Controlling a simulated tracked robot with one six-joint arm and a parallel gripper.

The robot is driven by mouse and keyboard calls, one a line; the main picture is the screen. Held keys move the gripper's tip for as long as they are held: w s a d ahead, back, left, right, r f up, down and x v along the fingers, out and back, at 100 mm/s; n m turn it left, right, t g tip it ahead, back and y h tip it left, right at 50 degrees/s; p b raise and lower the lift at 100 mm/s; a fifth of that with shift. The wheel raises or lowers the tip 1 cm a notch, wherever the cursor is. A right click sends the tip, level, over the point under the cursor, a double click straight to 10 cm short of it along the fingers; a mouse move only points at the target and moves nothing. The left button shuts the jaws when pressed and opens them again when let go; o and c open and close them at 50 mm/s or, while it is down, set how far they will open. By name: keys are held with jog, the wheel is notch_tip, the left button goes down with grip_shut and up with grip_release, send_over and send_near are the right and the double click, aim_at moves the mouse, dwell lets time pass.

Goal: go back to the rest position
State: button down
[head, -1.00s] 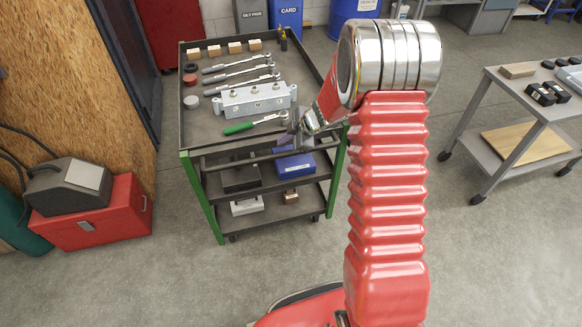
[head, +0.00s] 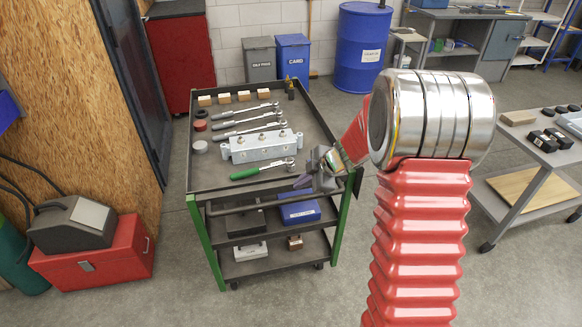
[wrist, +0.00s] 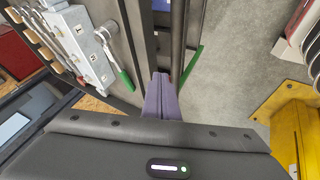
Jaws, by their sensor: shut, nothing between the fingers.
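My gripper (head: 303,181) is at the near right corner of the green-framed tool cart (head: 197,182) in the head view, with red arm links rising to its right. In the wrist view its purple fingers (wrist: 161,95) are together with nothing between them. They point past the cart's edge and handle bar. The green-handled ratchet (head: 262,170) lies on the cart top close to the left of the gripper. It also shows in the wrist view (wrist: 118,62).
The cart top holds a grey metal block (head: 262,147), several ratchets, wooden blocks and small discs. A red toolbox (head: 95,262) stands on the floor at left. A grey table (head: 548,160) stands at right. A blue drum (head: 360,45) is behind.

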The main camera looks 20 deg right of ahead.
jog(key=d+h, duration=0.1)
jog(key=w+d+m+t, duration=0.1)
jog(key=d, duration=0.1)
jog(key=w+d+h, duration=0.1)
jog(key=shift+w+d+f+m+t+h, duration=0.2)
jog(key=shift+d+m+t+h, duration=0.1)
jog(key=shift+d+m, duration=0.1)
jog(key=d+m+h, duration=0.1)
jog(key=d+r+m+h, duration=0.1)
jog(key=d, duration=0.1)
jog(key=s+d+r+m+h, duration=0.1)
jog(key=d, duration=0.1)
jog(key=shift+d+r+t, duration=0.1)
jog(key=shift+r+t, duration=0.1)
jog(key=shift+t, duration=0.2)
jog(key=s+d+r+m+g+h, duration=0.1)
jog(key=s+r+m+g+h, duration=0.1)
jog(key=s+r+m, duration=0.5)
jog(key=s+r+m+g+h, duration=0.2)
jog(key=s, duration=0.9)
jog(key=s+a+r+m+y, duration=0.1)
jog(key=s+a+r, duration=0.3)
jog(key=s+a, duration=0.4)
jog(key=s+a+r+m+t+y, duration=0.1)
jog(key=s+a+r+y, duration=0.3)
jog(key=s+a, duration=0.4)
jog(key=shift+s+a+r+m, duration=0.3)
jog(key=shift+a+r+m, duration=0.1)
jog(key=shift+a+r, duration=0.2)
